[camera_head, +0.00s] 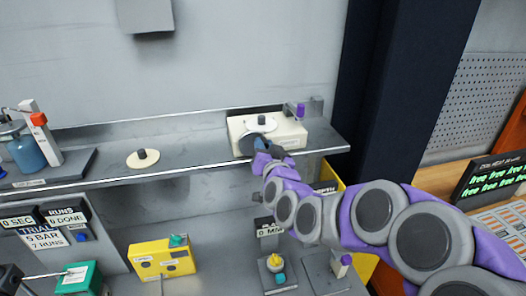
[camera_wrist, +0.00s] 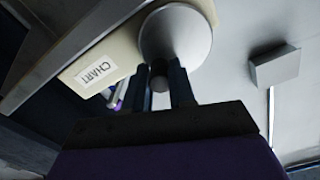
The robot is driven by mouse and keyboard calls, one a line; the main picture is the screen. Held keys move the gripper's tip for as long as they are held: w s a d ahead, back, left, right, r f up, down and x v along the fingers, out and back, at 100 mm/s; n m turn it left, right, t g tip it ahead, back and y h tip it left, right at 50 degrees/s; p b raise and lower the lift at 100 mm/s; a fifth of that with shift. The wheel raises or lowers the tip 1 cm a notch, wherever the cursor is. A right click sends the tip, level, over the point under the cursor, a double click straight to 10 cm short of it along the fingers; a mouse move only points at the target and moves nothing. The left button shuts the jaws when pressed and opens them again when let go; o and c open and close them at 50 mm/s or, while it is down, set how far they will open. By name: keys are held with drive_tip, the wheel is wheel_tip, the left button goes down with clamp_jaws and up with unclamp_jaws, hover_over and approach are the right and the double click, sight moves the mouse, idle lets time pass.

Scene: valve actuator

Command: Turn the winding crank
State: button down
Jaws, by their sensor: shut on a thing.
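A cream box (camera_head: 285,132) labelled CHART (camera_wrist: 97,73) stands on the grey shelf. A round grey disc (camera_head: 247,143), which looks like the winding crank, is on its front side; the disc (camera_wrist: 178,30) fills the upper middle of the wrist view. A short dark knob (camera_wrist: 159,82) stands out from the disc. My gripper (camera_head: 262,152) is at the disc from the front, with its dark fingers on either side of the knob, shut on it. In the head view my gripper hides the knob and part of the disc.
A white dial (camera_head: 258,124) with a dark peg sits on top of the box, and a purple-tipped part (camera_head: 299,110) is at its right. Another white dial (camera_head: 142,159) lies on the shelf at left. A dark column (camera_head: 395,100) stands right of the shelf.

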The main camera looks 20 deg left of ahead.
drive_tip(key=m+b, duration=0.1)
drive_tip(key=m, duration=0.1)
drive_tip(key=f+m+b, duration=0.1)
drive_tip(key=shift+f+m, duration=0.3)
drive_tip(key=shift+m, duration=0.1)
drive_tip(key=m+b, duration=0.1)
drive_tip(key=m, duration=0.2)
drive_tip(key=f+m+b, duration=0.1)
drive_tip(key=m, duration=0.2)
drive_tip(key=f+m+b, duration=0.1)
drive_tip(key=m, duration=0.2)
drive_tip(key=shift+s+a+m+b, duration=0.2)
drive_tip(key=shift+a+m+b, duration=0.05)
drive_tip(key=shift+m+b, duration=0.1)
drive_tip(key=c, duration=1.3)
unclamp_jaws()
drive_tip(key=o, duration=0.4)
drive_tip(key=shift+w+d+r, duration=0.1)
drive_tip(key=shift+w+d, duration=0.05)
drive_tip(key=shift+d, duration=0.1)
drive_tip(key=shift+c, duration=0.2)
drive_tip(key=shift+s+a, duration=0.1)
drive_tip(key=shift+s, duration=0.15)
